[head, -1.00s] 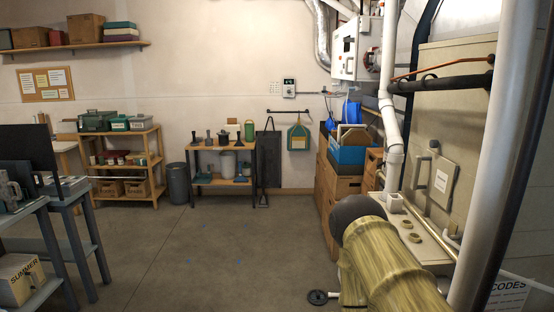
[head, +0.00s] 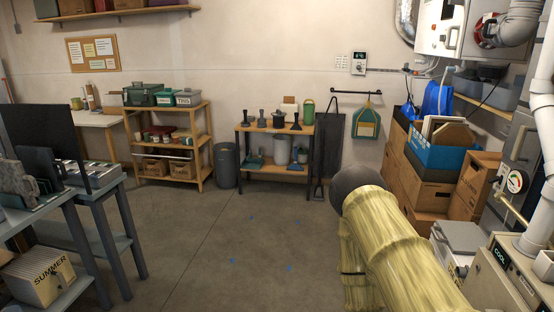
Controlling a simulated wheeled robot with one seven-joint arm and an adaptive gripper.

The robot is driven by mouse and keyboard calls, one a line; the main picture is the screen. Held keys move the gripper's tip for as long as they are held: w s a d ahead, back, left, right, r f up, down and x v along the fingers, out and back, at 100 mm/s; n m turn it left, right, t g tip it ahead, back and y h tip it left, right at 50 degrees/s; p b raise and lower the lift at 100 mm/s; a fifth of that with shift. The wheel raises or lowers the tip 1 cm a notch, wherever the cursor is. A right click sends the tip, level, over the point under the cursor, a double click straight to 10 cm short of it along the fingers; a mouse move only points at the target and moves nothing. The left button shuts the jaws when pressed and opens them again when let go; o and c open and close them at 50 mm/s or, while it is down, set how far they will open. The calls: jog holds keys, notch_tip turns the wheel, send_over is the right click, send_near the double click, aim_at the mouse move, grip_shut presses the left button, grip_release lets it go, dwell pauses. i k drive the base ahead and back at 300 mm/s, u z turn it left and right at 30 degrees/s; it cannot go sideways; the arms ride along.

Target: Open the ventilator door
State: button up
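No door that I can clearly tell to be the ventilator door is in view. A white wall unit (head: 440,30) is at the upper right, with a round red-rimmed fitting (head: 487,30) and a pale pipe at its side. A grey panel (head: 522,140) is cut by the right edge, and I cannot tell what it belongs to. My arm, a thick yellow bamboo-patterned link with a dark rounded end, fills the lower right middle. My gripper is not in view.
Cardboard boxes (head: 425,187) and a blue bin (head: 440,155) stand along the right wall. A beige cabinet (head: 497,285) with a gauge above it is at the lower right. A grey bench (head: 62,215) stands left. The middle floor (head: 230,240) is clear.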

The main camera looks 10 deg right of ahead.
aim_at(449, 20)
jog(key=u, duration=0.05)
jog(key=i, duration=1.7)
jog(key=z, duration=0.4)
jog(key=i, duration=1.6)
jog(key=z, duration=0.75)
jog(key=i, duration=1.1)
jog(key=z, duration=0.25)
